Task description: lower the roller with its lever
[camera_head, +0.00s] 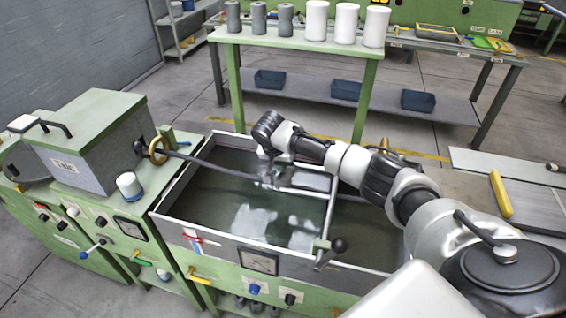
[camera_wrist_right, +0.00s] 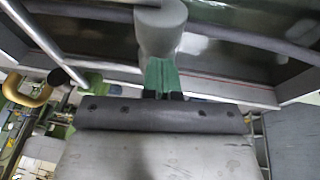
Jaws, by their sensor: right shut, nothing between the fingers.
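The water bath (camera_head: 250,249) of the green machine stands open in the middle of the head view. A lever with a black knob (camera_head: 338,245) rises at its near wall, joined to a metal rod (camera_head: 329,209) crossing the bath. My right arm reaches in from the right, and my right gripper (camera_head: 268,181) points down over the bath, away from the knob, partly hidden. In the right wrist view my right gripper (camera_wrist_right: 163,82) is shut and empty. A grey cylinder (camera_wrist_right: 160,28), perhaps the roller, lies just beyond the fingertips; I cannot tell whether they touch. My left gripper is out of view.
A green-legged table (camera_head: 300,42) with spools stands behind. A yellow-handled tool (camera_head: 501,194) lies at right.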

